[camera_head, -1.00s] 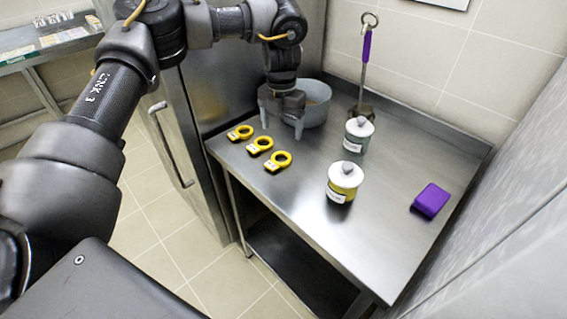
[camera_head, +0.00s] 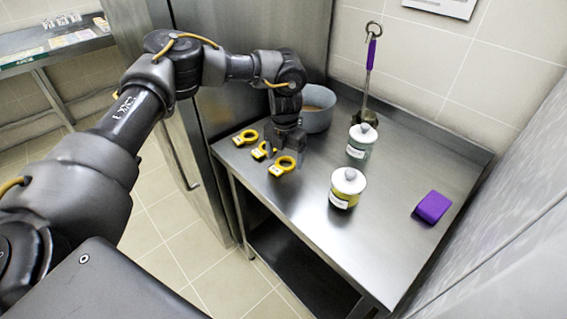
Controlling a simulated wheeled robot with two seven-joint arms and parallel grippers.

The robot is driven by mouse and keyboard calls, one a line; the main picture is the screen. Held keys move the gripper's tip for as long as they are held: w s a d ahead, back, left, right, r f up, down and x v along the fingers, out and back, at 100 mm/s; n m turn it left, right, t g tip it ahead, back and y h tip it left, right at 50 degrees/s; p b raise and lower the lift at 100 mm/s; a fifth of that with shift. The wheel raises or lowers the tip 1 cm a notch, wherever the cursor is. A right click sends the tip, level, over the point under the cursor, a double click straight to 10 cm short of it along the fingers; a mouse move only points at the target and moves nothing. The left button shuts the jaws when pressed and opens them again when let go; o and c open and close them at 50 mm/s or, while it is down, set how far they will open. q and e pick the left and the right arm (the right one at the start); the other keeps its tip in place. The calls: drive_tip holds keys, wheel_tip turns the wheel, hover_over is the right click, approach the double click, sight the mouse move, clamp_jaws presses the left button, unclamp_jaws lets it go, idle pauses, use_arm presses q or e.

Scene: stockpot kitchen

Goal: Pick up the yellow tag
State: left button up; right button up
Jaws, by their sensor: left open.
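Three yellow tags with round holes lie in a slanting row on the left part of the steel table: the far one (camera_head: 246,137), the middle one (camera_head: 259,153) and the near one (camera_head: 283,166). My left gripper (camera_head: 284,152) is open and points down over the row, by the middle and near tags. My right gripper is not in view.
A grey pot (camera_head: 318,110) stands just behind my left gripper. A green-labelled jar (camera_head: 360,142), a yellow jar (camera_head: 346,190), a purple block (camera_head: 433,207) and a purple-handled ladle (camera_head: 371,70) are to the right. The steel table (camera_head: 300,215) is bare at front.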

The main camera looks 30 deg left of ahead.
use_arm(q)
drive_tip(key=shift+f, duration=0.75)
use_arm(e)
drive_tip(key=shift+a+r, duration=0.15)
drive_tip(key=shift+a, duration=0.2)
use_arm(q)
drive_tip(key=shift+c, duration=0.4)
drive_tip(key=c, duration=1)
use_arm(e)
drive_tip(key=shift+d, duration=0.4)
use_arm(q)
drive_tip(key=shift+r, duration=0.2)
